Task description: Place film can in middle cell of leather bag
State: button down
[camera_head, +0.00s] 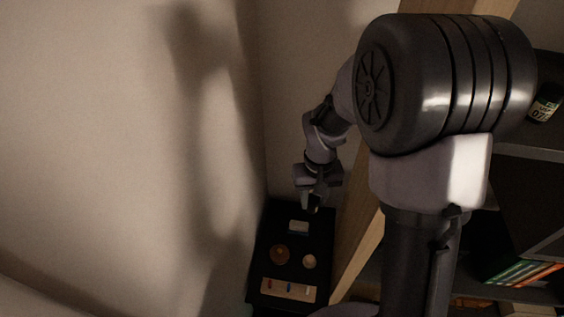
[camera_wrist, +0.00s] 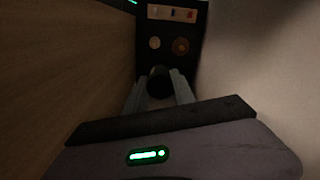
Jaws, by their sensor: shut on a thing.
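My gripper (camera_wrist: 158,92) is shut on a dark, round-ended thing (camera_wrist: 159,80), which looks like the film can. In the head view my gripper (camera_head: 314,203) hangs above the far end of a black surface, and the held thing is too small and dark there to make out. I cannot make out a leather bag or its cells in either view.
The black surface (camera_head: 262,275) bears a pale block (camera_head: 298,227), an amber disc (camera_head: 279,254), a cream disc (camera_head: 309,261) and a wooden strip (camera_head: 278,294) with coloured pieces. A wall stands left, wooden shelving right. A dark labelled can (camera_head: 545,104) stands on a shelf.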

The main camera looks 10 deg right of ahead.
jog(key=w+f+n, duration=0.1)
jog(key=f, duration=1.1)
jog(key=w+f+n+b, duration=0.1)
jog(key=f, duration=1.1)
jog(key=w+f+n+b, duration=0.1)
jog(key=f, duration=1.2)
jog(key=shift+w+d, duration=0.25)
jog(key=shift+w, duration=0.05)
jog(key=shift+b, duration=0.3)
jog(key=shift+f, duration=0.2)
jog(key=c, duration=1)
grip_release()
jog(key=shift+c, duration=0.2)
